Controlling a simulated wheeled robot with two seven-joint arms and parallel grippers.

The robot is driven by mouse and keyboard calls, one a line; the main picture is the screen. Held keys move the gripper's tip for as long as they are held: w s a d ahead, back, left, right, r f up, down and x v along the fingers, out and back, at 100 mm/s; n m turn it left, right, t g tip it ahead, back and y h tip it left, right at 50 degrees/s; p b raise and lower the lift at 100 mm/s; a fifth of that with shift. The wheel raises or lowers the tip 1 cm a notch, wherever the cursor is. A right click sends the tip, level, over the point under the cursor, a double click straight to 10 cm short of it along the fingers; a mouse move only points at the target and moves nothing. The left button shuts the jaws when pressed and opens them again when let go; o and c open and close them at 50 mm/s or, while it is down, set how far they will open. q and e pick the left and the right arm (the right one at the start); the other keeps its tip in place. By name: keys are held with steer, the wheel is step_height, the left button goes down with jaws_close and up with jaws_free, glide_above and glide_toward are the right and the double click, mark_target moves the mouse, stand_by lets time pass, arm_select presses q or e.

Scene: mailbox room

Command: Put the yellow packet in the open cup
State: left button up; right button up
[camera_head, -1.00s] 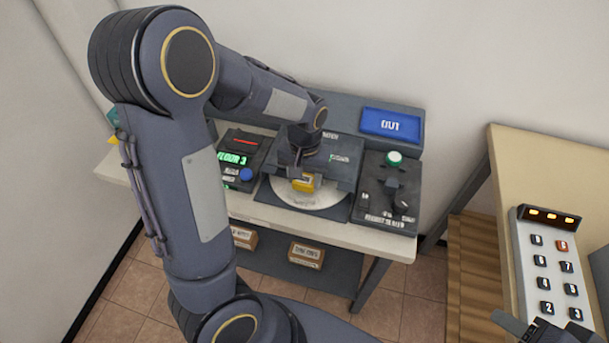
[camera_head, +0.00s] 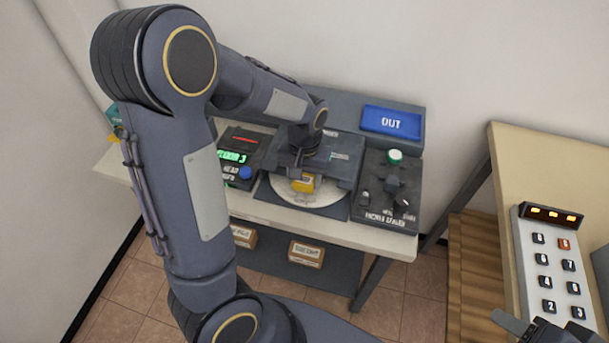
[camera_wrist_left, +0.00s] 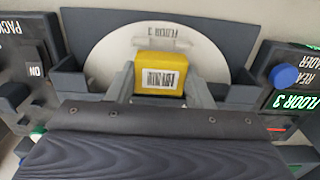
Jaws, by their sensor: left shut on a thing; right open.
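The yellow packet (camera_head: 303,184) is a small box with a black-and-white barcode label, which faces the left wrist view (camera_wrist_left: 161,79). My left gripper (camera_head: 298,174) is shut on it, with one finger on each side in the left wrist view (camera_wrist_left: 160,85). The packet is over the white round plate (camera_head: 325,196) of the dark middle machine; I cannot tell whether it touches the plate. I cannot make out an open cup in either view. Part of my right gripper (camera_head: 515,324) shows at the bottom right edge, open, far from the packet.
Left of the plate is a reader with green text and a blue button (camera_head: 246,173). Right of it is a control box (camera_head: 385,205) with knobs and a green button. A blue OUT sign (camera_head: 391,123) is behind. A keypad (camera_head: 553,265) stands on the right table.

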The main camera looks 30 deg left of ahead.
arm_select(q)
steer(key=shift+f+b, duration=0.7)
steer(key=shift+f, duration=0.35)
steer(key=o, duration=1.3)
steer(key=shift+r, duration=0.15)
steer(key=shift+r+p, duration=2.7)
steer(key=shift+r, duration=0.25)
